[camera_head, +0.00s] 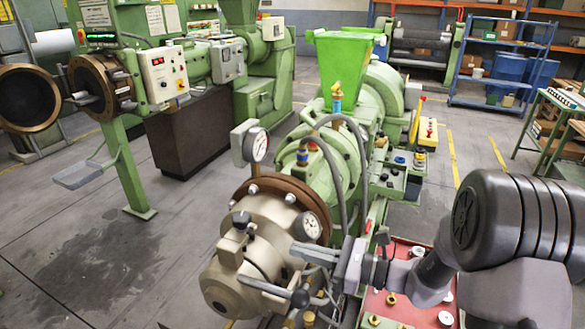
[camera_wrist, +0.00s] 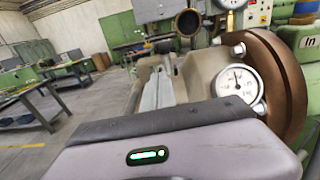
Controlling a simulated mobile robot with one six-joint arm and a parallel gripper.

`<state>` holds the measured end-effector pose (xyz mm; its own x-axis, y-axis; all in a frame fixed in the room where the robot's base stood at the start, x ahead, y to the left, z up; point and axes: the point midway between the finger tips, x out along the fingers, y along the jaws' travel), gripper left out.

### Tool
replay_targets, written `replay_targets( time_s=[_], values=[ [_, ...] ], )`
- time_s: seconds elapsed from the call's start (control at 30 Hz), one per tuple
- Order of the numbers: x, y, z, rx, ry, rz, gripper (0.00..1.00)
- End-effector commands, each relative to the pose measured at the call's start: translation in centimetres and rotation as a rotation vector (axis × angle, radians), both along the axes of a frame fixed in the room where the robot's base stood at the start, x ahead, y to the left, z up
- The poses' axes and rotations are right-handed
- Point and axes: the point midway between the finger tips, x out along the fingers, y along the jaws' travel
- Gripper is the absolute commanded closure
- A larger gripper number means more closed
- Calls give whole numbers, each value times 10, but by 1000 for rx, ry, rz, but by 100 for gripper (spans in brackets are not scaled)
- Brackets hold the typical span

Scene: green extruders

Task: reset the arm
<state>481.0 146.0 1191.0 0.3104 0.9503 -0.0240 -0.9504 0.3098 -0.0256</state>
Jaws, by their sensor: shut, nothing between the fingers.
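My gripper (camera_head: 300,250) is shut and empty in the head view. It points left from the end of my dark grey arm, which enters from the right. It is in front of the near green extruder (camera_head: 346,160), close to the beige head (camera_head: 262,240) with its brown flange (camera_head: 296,192). I cannot tell whether it touches the head. In the wrist view, my gripper fingers (camera_wrist: 158,75) show as a narrow grey shape beyond the wrist housing, with a round gauge (camera_wrist: 237,84) and the brown flange (camera_wrist: 275,75) to the right.
An upright gauge (camera_head: 257,146) stands above the head. A red tray (camera_head: 385,308) with brass fittings lies below my arm. A second green extruder (camera_head: 120,150) stands at the left. Blue shelving (camera_head: 497,60) is at the back right. Open grey floor (camera_head: 80,235) lies left.

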Motion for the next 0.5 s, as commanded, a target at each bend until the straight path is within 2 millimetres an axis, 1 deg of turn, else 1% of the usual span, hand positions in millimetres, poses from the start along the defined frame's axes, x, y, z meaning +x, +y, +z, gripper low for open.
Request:
replay_targets(
  time_s=[0.07, 0.13, 0.17, 0.2, 0.27, 0.3, 0.33, 0.37, 0.4, 0.5],
  values=[
    [-29, 14, 5, -105, -74, 102, 100],
    [-76, 25, 5, -283, -187, 246, 100],
    [-99, 26, 2, -378, -247, 313, 100],
    [-128, 22, -6, -515, -332, 397, 100],
    [-166, 9, -20, -727, -469, 503, 100],
    [-186, -5, -30, -875, -565, 561, 100],
    [-197, -18, -37, -983, -636, 595, 100],
    [-206, -30, -43, -1088, -707, 623, 100],
    [-214, -47, -48, -1220, -793, 649, 100],
    [-222, -82, -50, -1480, -969, 675, 100]
  ],
)
